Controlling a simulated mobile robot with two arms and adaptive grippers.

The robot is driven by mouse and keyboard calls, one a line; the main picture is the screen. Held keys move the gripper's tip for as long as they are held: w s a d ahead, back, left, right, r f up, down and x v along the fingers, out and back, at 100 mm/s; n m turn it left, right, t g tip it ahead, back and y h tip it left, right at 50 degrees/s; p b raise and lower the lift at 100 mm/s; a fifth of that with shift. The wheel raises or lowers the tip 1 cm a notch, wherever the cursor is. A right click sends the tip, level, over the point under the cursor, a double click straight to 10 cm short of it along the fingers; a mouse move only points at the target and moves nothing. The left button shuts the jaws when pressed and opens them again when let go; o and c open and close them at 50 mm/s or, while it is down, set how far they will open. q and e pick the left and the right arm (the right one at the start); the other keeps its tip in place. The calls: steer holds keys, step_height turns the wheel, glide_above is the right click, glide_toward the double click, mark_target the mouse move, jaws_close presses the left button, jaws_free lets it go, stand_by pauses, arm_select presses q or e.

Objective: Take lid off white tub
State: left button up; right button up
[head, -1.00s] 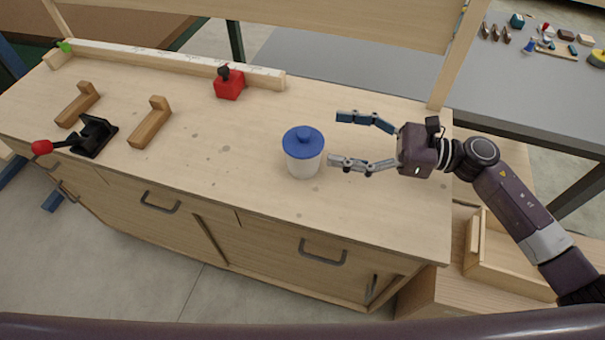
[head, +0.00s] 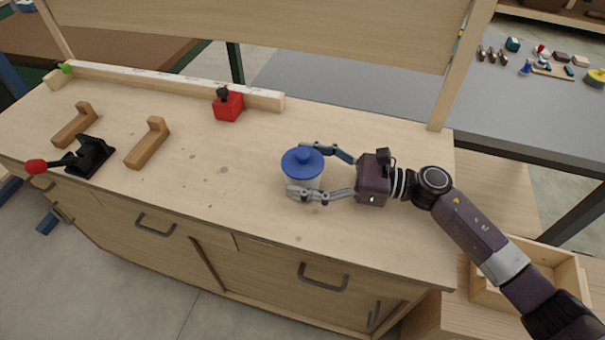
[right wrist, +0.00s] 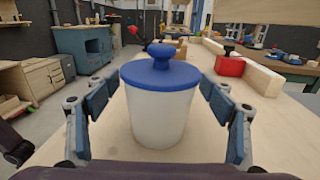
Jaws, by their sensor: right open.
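The white tub (right wrist: 159,118) stands upright on the workbench (head: 215,175). Its blue lid (head: 302,162) with a round knob sits on top; the lid also shows in the right wrist view (right wrist: 160,72). My right gripper (head: 308,170) is open, with one finger on the far side of the tub and one on the near side. In the right wrist view the fingers flank the tub, with gaps visible on both sides, a little below lid height. The near finger hides part of the tub in the head view. My left gripper is not in view.
A red block with a black knob (head: 228,104) stands by a long wooden rail (head: 170,85) at the back. Two wooden pieces (head: 148,143) and a black clamp with a red handle (head: 88,156) are at the left. Bench space around the tub is clear.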

mark_target(303, 153)
steer(key=c, duration=1.2)
steer(key=shift+c, duration=0.2)
step_height(303, 153, up, 10)
steer(key=shift+b, duration=0.4)
steer(key=o, duration=0.5)
steer(key=c, duration=1.1)
steer(key=shift+o, duration=0.2)
